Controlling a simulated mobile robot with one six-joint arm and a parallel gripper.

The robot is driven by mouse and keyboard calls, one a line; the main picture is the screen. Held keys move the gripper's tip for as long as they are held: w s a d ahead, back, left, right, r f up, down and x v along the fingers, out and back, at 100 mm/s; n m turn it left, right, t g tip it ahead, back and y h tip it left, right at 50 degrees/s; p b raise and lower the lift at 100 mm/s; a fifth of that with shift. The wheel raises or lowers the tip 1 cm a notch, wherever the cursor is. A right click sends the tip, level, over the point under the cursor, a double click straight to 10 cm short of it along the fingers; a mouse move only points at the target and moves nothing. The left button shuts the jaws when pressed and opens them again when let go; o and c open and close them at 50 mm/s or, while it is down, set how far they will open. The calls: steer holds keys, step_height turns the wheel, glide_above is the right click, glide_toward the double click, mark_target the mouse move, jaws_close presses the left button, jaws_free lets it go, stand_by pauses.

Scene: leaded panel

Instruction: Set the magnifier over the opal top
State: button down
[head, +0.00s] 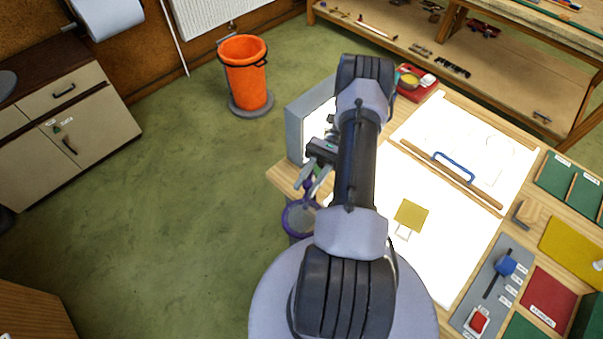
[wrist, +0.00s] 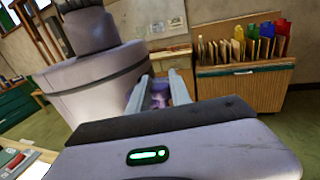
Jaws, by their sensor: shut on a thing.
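The magnifier (head: 288,227) has a purple ring and a purple handle. My gripper (head: 314,181) is shut on its handle, and the ring hangs below the fingers, at the left edge of the workbench. In the wrist view my gripper (wrist: 160,92) has a purple piece of the magnifier (wrist: 160,95) between its fingers. A wide glowing white top (head: 440,262) lies to the right of my arm and looks like the opal top. The magnifier is left of it, not over it. My arm hides part of the bench between them.
A yellow square (head: 410,214) lies on the white top. A wooden bar (head: 440,170) with a blue handle (head: 454,162) crosses it. A grey box (head: 297,135) stands at the bench's left edge near my gripper. A red tray (head: 418,92) is behind. An orange bucket (head: 245,72) stands on open floor.

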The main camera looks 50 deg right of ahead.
steer(key=shift+s, duration=0.1)
stand_by(0.3)
steer(key=c, duration=1.2)
jaws_free()
steer(key=shift+o, duration=0.2)
